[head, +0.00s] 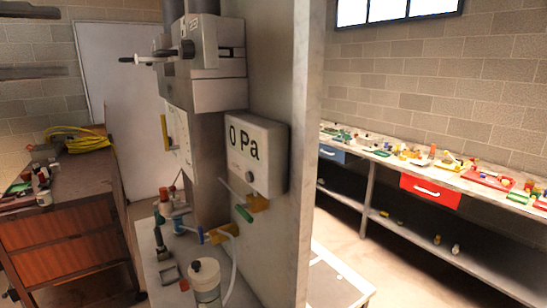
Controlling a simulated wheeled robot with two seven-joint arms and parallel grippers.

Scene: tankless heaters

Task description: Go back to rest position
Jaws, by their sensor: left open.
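My left gripper (62,42) shows at the upper left edge of the head view. Two dark, blunt, parallel fingers reach in from the left, one above the other. They are well apart with nothing between them, and the wall shows through the gap. The rest of that arm is outside the picture. My right gripper is not in view. To the right of the left gripper stands a grey heater unit (219,70) with a projecting handle-like fitting (160,57). A white display box (256,153) reading "0 Pa" is fixed to the tall panel (277,50).
Below the heater, a narrow bench (150,275) holds small fittings and a white cylinder (206,280). A wooden cabinet (60,240) with a coiled yellow hose (75,138) stands at the left. A long workbench (375,152) with many small parts and a red drawer (430,190) runs along the right wall.

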